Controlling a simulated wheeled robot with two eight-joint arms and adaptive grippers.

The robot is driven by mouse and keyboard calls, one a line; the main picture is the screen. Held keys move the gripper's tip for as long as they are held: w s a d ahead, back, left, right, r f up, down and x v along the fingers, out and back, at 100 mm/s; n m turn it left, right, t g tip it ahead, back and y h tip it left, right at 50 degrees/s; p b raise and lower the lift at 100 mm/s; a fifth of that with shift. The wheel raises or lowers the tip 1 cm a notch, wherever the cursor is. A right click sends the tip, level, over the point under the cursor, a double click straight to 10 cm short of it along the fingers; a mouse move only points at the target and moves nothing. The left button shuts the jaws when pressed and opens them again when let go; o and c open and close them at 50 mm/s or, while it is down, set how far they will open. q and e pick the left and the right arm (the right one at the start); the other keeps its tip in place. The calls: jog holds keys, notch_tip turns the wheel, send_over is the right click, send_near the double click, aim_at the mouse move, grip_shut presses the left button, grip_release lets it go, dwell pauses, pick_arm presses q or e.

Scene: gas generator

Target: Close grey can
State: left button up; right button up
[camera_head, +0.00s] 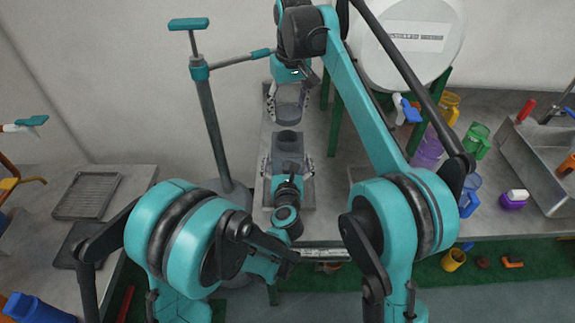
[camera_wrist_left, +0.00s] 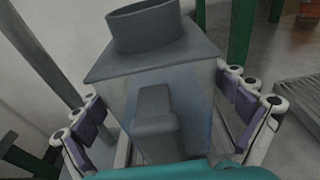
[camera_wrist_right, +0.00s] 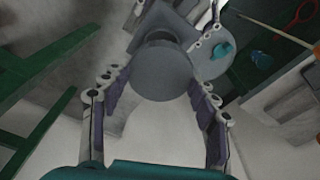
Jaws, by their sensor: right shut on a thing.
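The grey can (camera_head: 289,150) stands on the table with its round neck (camera_head: 288,139) facing up. In the left wrist view the can (camera_wrist_left: 150,80) has a square body, a handle-like block in front and a wide collar. My left gripper (camera_head: 287,166) has its fingers on both sides of the can; I cannot tell if they press on it. My right gripper (camera_head: 289,104) hangs above, shut on a round grey lid (camera_wrist_right: 160,72). In the right wrist view the lid is between the fingertips, in front of the neck (camera_wrist_right: 160,36) and apart from it in the head view.
A white drum (camera_head: 405,55) on a green stand is behind to the right. A teal-handled post (camera_head: 210,120) rises just left of the can. A side table (camera_head: 90,195) is at the left.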

pick_arm(q)
jog(key=c, duration=1.2)
jog(key=shift+c, duration=0.2)
pick_arm(e)
jog(key=shift+f, duration=2.5)
jog(key=shift+f, duration=0.9)
jog(key=shift+f, duration=0.5)
